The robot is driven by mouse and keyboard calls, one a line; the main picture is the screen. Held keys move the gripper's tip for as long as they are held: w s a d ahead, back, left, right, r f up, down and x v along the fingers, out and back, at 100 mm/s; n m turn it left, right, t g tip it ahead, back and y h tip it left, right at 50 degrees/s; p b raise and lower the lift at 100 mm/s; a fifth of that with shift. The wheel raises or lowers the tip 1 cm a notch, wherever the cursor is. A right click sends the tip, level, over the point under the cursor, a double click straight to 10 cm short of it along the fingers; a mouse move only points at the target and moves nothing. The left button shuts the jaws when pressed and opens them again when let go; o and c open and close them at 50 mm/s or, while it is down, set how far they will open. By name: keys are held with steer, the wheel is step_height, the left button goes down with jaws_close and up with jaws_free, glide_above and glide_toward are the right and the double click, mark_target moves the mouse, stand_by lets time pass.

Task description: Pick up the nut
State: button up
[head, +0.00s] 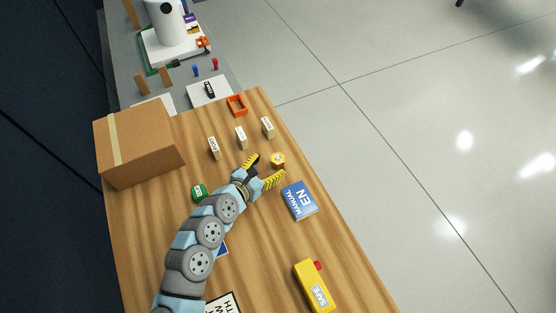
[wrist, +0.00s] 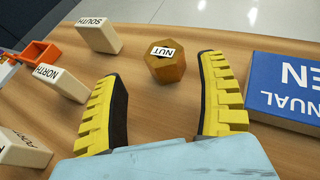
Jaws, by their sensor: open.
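The nut (head: 278,160) is a small golden-brown hexagonal piece on the wooden table, with a white label reading NUT on top. In the wrist view the nut (wrist: 166,66) sits just beyond and between my two yellow-ridged fingertips. My gripper (head: 266,170) is open and empty. In the wrist view my gripper (wrist: 160,82) has its fingers spread wide, pointing toward the nut, with neither visibly touching it.
A blue manual (head: 299,200) lies right of my gripper. Labelled blocks, SOUTH (wrist: 98,37) and NORTH (wrist: 60,83), stand left of the nut. An orange open tray (head: 237,105), a cardboard box (head: 139,145), a green item (head: 199,192) and a yellow SAFE device (head: 314,285) are also on the table (head: 262,255).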

mark_target(274, 163)
steer(key=shift+d+x, duration=0.15)
steer(key=shift+x, duration=1.15)
steer(key=shift+d+x, duration=0.15)
steer(key=shift+x, duration=1.15)
steer(key=shift+s+r, duration=0.1)
steer(key=shift+s, duration=0.05)
jaws_close()
